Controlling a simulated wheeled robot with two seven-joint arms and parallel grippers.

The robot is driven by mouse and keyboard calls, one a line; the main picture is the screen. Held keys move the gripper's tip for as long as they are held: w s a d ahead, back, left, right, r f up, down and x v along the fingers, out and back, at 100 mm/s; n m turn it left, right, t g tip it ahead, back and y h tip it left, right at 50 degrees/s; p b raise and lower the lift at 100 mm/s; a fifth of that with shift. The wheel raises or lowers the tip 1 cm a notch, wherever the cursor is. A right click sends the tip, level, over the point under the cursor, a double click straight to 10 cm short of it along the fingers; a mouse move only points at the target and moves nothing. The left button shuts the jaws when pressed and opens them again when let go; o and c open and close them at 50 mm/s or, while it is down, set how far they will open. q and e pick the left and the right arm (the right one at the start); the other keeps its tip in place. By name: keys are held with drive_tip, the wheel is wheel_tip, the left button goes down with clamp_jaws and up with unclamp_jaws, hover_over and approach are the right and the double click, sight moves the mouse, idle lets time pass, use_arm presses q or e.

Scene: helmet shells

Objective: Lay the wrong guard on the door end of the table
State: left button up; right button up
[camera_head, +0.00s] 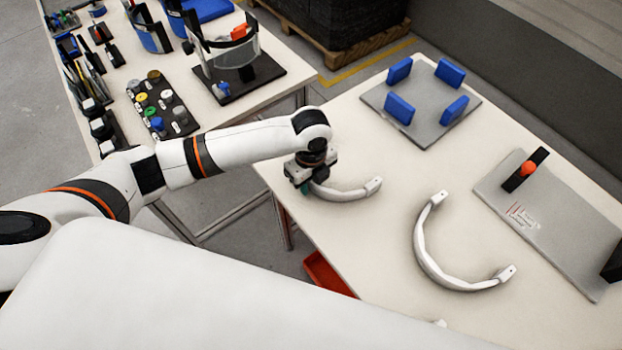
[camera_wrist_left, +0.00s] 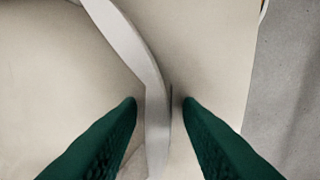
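A white curved guard (camera_head: 350,192) lies on the near left edge of the right table (camera_head: 400,165). My left gripper (camera_head: 303,187) is over its left end. In the left wrist view the two green fingertips (camera_wrist_left: 160,102) stand apart on either side of the white guard strip (camera_wrist_left: 150,75), with gaps beside it, so the gripper is open around it. A second, larger white guard (camera_head: 430,262) lies farther right on the same table, its opening facing right. Nothing marks either guard as wrong. No door shows. My right gripper is not in view.
A grey plate with blue blocks (camera_head: 428,133) stands at the back of the table. A grey plate with a black-and-orange post (camera_head: 560,235) is at the right. The left table (camera_head: 215,105) holds tools and helmet parts. A red bin (camera_head: 325,274) is below the edge.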

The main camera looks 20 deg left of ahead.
use_arm(q)
wheel_tip(320, 180, up, 12)
drive_tip(key=shift+r+b, duration=0.15)
drive_tip(key=shift+b, duration=0.3)
idle(0.4)
